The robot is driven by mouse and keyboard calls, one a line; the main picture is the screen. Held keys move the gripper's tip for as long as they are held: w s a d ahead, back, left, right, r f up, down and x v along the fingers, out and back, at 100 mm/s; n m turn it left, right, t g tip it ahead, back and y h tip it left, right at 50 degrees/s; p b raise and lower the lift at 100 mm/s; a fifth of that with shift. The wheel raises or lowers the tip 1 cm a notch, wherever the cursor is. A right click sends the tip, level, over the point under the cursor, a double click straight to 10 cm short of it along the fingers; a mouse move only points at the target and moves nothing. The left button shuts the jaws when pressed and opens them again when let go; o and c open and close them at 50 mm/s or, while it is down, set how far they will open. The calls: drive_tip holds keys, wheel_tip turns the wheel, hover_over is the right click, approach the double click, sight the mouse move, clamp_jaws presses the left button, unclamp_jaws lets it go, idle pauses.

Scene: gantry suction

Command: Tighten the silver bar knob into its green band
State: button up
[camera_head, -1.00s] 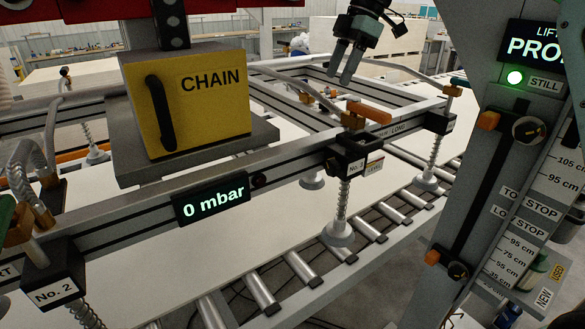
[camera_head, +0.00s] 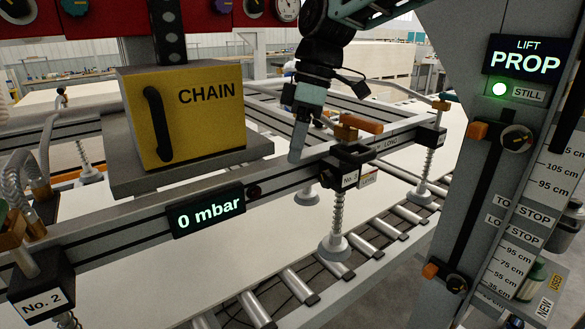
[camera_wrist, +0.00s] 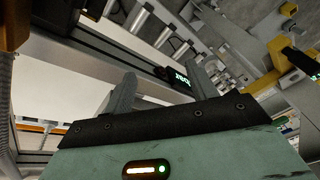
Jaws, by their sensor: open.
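My gripper (camera_head: 304,152) points down above the front rail of the suction frame, just left of the No. 3 cup carrier (camera_head: 345,165). Its grey fingers are apart and hold nothing. In the wrist view the two fingers (camera_wrist: 160,86) spread with a gap between them, and a small lit display shows beyond. I cannot clearly make out a silver bar knob or a green band in either view. A small dark round knob (camera_head: 254,191) sits on the rail beside the "0 mbar" display (camera_head: 206,211).
A yellow CHAIN box (camera_head: 205,125) stands left of my gripper. An orange lever (camera_head: 362,124) is close on its right. The grey lift column (camera_head: 450,180) stands at the right with a PROP sign (camera_head: 525,63). A roller conveyor (camera_head: 300,285) and white sheet (camera_head: 150,280) lie below.

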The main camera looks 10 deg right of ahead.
drive_tip(key=shift+m, duration=0.5)
drive_tip(key=shift+s+a+f, duration=0.3)
drive_tip(key=shift+s+f, duration=0.1)
drive_tip(key=shift+s, duration=0.25)
drive_tip(key=shift+s+a+f, duration=0.25)
drive_tip(key=shift+s+f, duration=0.2)
drive_tip(key=shift+s, duration=0.2)
drive_tip(key=shift+s+a+f, duration=0.3)
drive_tip(key=shift+s+f, duration=0.1)
drive_tip(key=shift+s, duration=0.25)
